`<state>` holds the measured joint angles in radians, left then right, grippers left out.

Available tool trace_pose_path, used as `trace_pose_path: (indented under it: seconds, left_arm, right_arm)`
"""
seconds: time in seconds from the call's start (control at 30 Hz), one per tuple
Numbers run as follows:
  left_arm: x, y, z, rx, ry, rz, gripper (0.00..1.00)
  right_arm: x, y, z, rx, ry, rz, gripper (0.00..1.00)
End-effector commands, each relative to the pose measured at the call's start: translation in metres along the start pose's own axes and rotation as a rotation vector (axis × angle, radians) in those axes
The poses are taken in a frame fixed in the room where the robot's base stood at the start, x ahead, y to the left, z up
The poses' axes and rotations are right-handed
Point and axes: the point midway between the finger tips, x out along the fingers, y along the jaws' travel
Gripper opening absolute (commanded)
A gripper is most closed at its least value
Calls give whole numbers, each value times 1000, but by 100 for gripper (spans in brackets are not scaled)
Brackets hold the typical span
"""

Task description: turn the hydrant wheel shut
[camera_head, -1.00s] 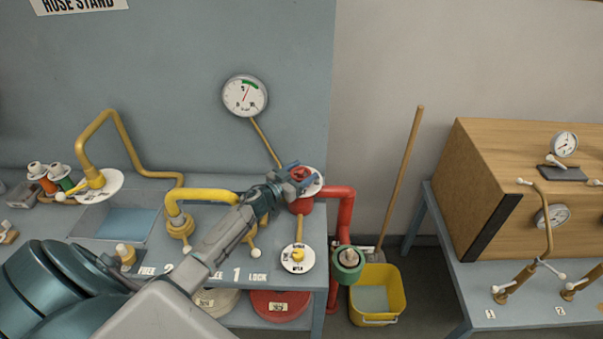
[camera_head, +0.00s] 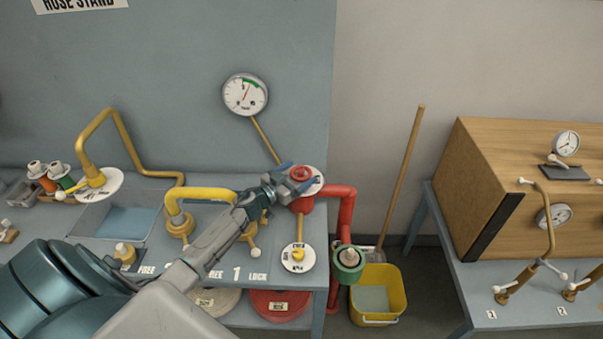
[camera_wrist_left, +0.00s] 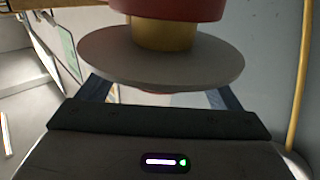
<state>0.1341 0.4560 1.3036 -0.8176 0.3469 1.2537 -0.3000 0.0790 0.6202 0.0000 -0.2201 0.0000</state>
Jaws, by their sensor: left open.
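The red hydrant wheel (camera_head: 301,172) sits above a white disc (camera_head: 318,184) on the red hydrant body (camera_head: 301,205). My left gripper (camera_head: 302,184) is open at the wheel, with its blue-grey fingers close around it. Whether they touch it cannot be told. In the left wrist view the pale disc (camera_wrist_left: 160,57) fills the upper middle, with a brass stem (camera_wrist_left: 163,33) and red body (camera_wrist_left: 165,8) above it. My left fingers (camera_wrist_left: 158,96) show on both sides below the disc. The wheel is mostly hidden there. My right gripper is not in view.
A gauge (camera_head: 245,94) hangs on the wall above the hydrant. A yellow pipe (camera_head: 203,194) arches left of the wheel, under my arm. A yellow bucket (camera_head: 378,295) stands on the floor.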

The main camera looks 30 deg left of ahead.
Motion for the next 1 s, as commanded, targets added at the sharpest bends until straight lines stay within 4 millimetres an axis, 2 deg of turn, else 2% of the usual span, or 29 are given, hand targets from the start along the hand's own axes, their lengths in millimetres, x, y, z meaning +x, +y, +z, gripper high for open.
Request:
trace_pose_path:
  seconds: [0.2, 0.4, 0.8, 1.0]
  left_arm:
    - [-34, 0, 4, 2, -1, 2, 86]
    - [-51, 0, 2, 0, 0, 1, 86]
    - [-53, 0, 0, -1, 1, -2, 86]
    - [-58, 8, 2, 6, -7, -61, 86]
  right_arm:
    - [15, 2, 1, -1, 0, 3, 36]
    - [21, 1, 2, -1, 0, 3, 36]
    - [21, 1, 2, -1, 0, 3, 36]
    - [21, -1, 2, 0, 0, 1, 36]
